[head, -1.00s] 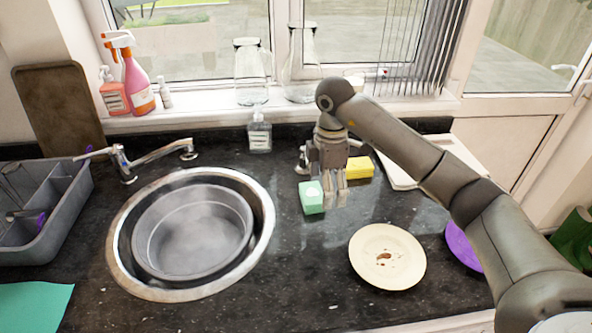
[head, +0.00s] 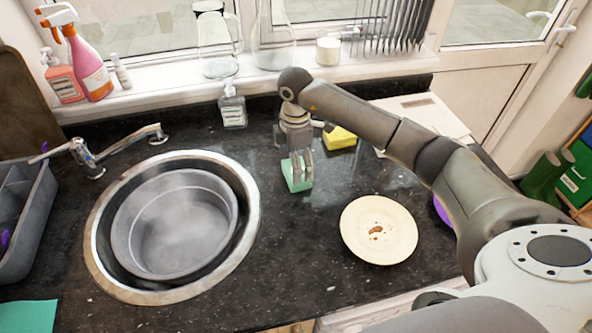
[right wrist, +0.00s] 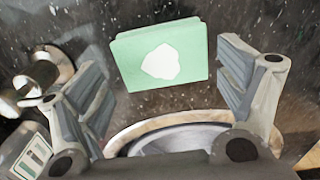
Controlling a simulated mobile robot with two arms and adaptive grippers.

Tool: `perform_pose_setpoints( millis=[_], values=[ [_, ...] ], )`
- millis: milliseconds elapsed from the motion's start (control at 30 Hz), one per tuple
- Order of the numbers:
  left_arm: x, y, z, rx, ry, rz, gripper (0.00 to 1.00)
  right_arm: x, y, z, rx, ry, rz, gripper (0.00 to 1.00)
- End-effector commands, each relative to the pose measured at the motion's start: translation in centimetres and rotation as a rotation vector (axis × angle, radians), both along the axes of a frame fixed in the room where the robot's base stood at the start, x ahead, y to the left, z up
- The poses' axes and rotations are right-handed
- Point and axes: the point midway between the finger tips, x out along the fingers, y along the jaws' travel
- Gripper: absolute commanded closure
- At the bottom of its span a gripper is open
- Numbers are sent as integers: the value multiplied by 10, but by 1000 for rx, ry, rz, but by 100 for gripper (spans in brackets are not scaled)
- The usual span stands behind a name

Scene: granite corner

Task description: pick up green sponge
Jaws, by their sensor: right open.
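The green sponge (head: 296,174) lies on the dark granite counter, right of the sink, in the head view. In the right wrist view the sponge (right wrist: 160,55) shows a pale patch on its face. My right gripper (head: 301,178) is at the sponge in the head view and partly covers it. In the right wrist view my right gripper (right wrist: 165,85) is open, with the sponge ahead between its two fingers. I cannot tell whether a finger touches it. My left gripper is not in view.
A yellow sponge (head: 340,138) lies just behind the right gripper. A plate with brown stains (head: 379,230) is to the front right. A sink holding a grey basin (head: 175,224) is at left. A soap bottle (head: 232,106) stands behind.

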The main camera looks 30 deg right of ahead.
Motion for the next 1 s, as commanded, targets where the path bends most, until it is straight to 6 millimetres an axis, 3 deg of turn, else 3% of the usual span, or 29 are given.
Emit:
perform_pose_setpoints(
  millis=[33, 167, 500, 733, 1000],
  values=[
    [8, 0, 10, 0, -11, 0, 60, -2, -1, -4, 0, 6, -1, 11],
    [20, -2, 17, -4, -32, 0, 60, -2, -1, -24, 0, 5, -1, 11],
    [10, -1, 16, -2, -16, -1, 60, -2, -1, -35, -1, 1, 0, 11],
    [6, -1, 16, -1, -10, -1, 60, -2, -1, -35, -1, 1, 0, 38],
    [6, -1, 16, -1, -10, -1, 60, -2, -1, -35, 0, 1, 0, 41]
  ],
)
